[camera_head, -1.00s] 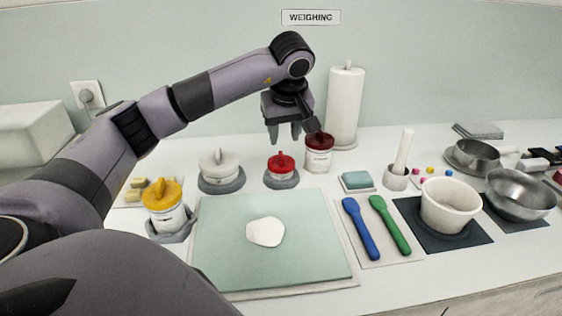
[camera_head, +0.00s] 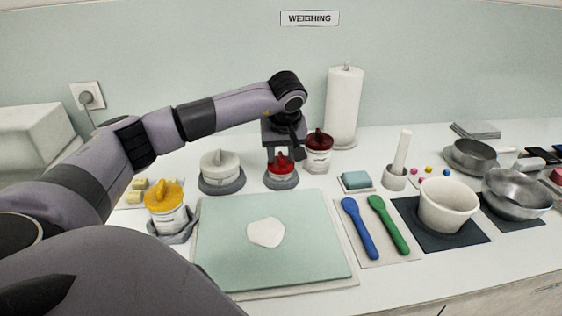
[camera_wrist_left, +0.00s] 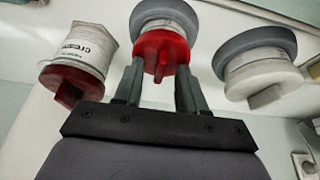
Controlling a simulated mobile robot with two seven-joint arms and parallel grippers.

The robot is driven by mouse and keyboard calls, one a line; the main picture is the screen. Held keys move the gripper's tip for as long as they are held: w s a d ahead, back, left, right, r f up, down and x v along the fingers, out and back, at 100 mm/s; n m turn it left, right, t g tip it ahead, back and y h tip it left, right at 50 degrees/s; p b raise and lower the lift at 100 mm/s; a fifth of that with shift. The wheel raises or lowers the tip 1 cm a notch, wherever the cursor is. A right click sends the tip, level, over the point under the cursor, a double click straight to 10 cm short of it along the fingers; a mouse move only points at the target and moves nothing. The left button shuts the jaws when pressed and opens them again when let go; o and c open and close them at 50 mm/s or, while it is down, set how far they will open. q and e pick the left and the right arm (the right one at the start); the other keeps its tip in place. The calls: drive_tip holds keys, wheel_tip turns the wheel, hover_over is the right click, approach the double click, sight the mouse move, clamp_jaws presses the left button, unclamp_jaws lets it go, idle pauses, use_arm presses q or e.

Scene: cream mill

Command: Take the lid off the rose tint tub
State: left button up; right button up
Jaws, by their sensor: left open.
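A small tub with a bright red lid (camera_head: 281,164) stands in a grey round holder (camera_head: 281,182) at the back middle of the counter. I cannot read a label on it that says rose tint. My left gripper (camera_head: 281,155) points down over this lid, open, with one finger on each side of its raised grip. In the left wrist view the red lid (camera_wrist_left: 160,50) shows between the open fingers (camera_wrist_left: 161,78); I cannot tell whether they touch it. My right gripper is not in view.
A labelled white tub with a dark red lid (camera_head: 318,137) stands close to the right. A white-lidded tub (camera_head: 219,164) is to the left, and a yellow-lidded tub (camera_head: 164,196) nearer the front. A green mat (camera_head: 225,260) with a white piece lies in front. A paper roll (camera_head: 344,108) stands behind.

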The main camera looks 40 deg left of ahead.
sight(281, 157)
use_arm(q)
clamp_jaws()
drive_tip(key=shift+r, duration=0.15)
wheel_tip(281, 157, up, 22)
drive_tip(key=p, duration=0.3)
idle(0.9)
idle(0.4)
drive_tip(key=shift+r+p, duration=0.35)
drive_tip(key=shift+r, duration=1)
